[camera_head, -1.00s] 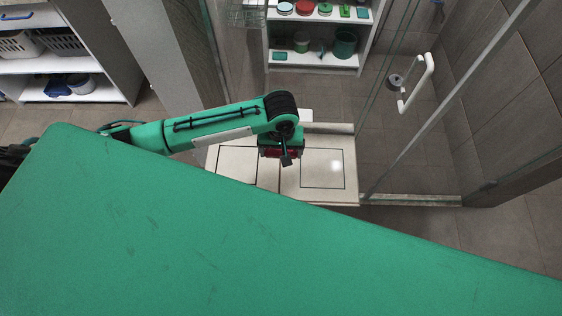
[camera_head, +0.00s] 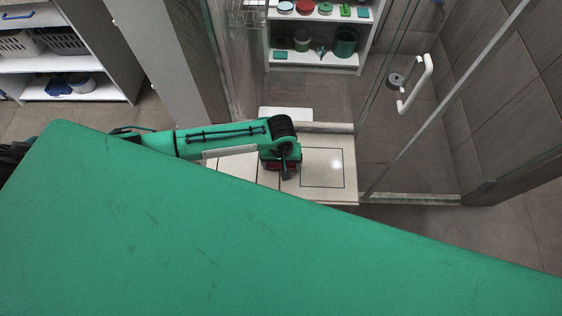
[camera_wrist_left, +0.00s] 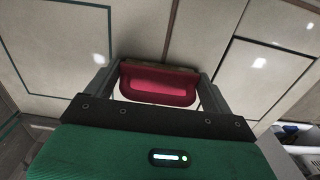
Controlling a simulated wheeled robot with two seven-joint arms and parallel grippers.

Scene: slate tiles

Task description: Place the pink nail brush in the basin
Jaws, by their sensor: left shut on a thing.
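My left gripper (camera_head: 284,168) is over the pale panelled surface in the head view, seen from above and behind. In the left wrist view its two fingers are shut on a pink-red, rounded block, by its colour the pink nail brush (camera_wrist_left: 160,82). The brush lies crosswise between the fingers, with pale panels behind it. I cannot make out a basin for certain in either view. My right gripper is not in view.
The pale surface (camera_head: 345,185) has dark inset lines and free room right of the gripper. A white flat object (camera_head: 286,114) lies just behind it. A glass door with a white handle (camera_head: 415,85) stands at right. Shelves (camera_head: 315,65) with small items stand behind.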

